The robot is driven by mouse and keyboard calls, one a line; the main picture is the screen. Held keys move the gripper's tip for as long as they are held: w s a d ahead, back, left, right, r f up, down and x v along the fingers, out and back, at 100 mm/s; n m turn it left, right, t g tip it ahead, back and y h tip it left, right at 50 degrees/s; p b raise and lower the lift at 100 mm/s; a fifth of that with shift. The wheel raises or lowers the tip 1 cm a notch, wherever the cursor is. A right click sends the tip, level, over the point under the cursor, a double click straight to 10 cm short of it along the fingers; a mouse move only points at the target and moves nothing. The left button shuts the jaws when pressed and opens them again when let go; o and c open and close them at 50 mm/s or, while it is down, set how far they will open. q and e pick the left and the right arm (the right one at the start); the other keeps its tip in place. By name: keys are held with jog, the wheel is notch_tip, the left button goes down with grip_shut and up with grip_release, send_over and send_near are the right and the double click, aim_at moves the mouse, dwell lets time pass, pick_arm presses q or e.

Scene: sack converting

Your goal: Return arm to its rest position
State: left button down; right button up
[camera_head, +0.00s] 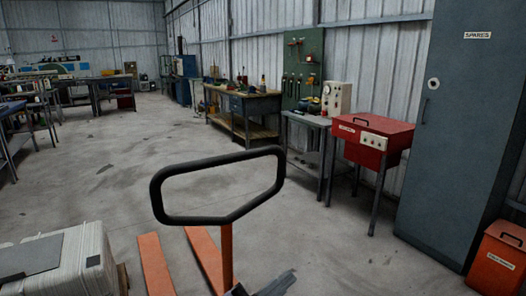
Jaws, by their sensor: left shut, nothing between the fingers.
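My left gripper (277,284) shows only in part as a dark grey shape at the bottom edge, just right of the orange post of a pallet truck. It is shut, with nothing seen held in it. The rest of my left arm is below the frame or hidden. My right gripper is not in view. I cannot tell whether the left gripper touches the post.
The pallet truck's black loop handle (217,219) stands upright close ahead, with orange forks (156,265) behind it. A pale stack (85,255) is at lower left. A red box (373,139), grey cabinet (455,130) and orange bin (497,262) line the right. Floor mid-left is clear.

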pick_arm(q)
jog(key=s+a+f+n+t+y, duration=0.2)
jog(key=a+f+n+t+y, duration=0.3)
jog(key=a+f+n+y, duration=0.4)
jog(key=s+a+f+n+g+y, duration=0.6)
jog(key=s+a+f+n+y, duration=0.2)
jog(key=s+a+f, duration=0.6)
notch_tip(320, 180, down, 3)
jog(key=s, duration=0.3)
jog(key=shift+a+n, duration=0.2)
jog(key=shift+n, duration=0.2)
